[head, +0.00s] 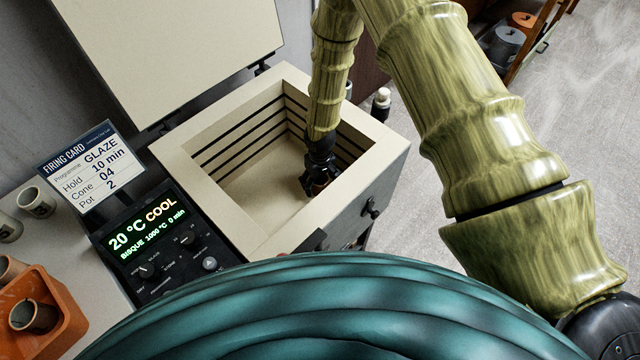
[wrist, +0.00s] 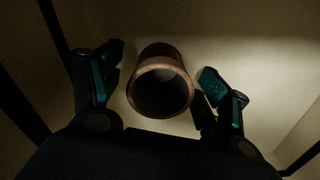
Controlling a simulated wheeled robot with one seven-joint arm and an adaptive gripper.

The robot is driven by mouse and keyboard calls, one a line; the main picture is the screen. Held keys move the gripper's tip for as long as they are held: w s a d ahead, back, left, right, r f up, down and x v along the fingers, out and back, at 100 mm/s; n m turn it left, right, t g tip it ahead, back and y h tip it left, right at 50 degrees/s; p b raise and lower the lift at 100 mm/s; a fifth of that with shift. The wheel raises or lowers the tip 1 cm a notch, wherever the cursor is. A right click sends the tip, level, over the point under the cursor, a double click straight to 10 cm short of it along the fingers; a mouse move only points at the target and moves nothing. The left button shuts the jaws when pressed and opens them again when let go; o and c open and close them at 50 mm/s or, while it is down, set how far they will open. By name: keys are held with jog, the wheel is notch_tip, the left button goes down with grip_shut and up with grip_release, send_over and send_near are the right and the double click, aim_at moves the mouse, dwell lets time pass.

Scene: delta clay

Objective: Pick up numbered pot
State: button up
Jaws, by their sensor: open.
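A brown pot (wrist: 160,92) is inside the open kiln (head: 187,165); its round mouth faces the wrist camera and its inside is dark. No number shows on it. My gripper (wrist: 163,66) is open, with one finger on each side of the pot and a visible gap at the left finger. In the head view my gripper (head: 319,178) reaches down into the kiln, toward the right side, and mostly hides the pot. A firing card (head: 90,165) reads Glaze, Hold 10 min, Cone 04, Pot 2.
The kiln's walls surround my gripper; its lid (head: 165,50) stands raised behind. A control panel (head: 155,245) reads 20 °C COOL, BISQUE 1000 °C 0 min. Grey cups (head: 36,202) and an orange tray (head: 62,318) holding pots are at left. Floor is open at right.

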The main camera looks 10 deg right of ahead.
jog(key=shift+f, duration=1)
jog(key=c, duration=1.2)
jog(key=shift+r, duration=0.1)
notch_tip(320, 180, up, 10)
jog(key=b, duration=0.1)
notch_tip(320, 180, up, 21)
jog(key=p, duration=1.4)
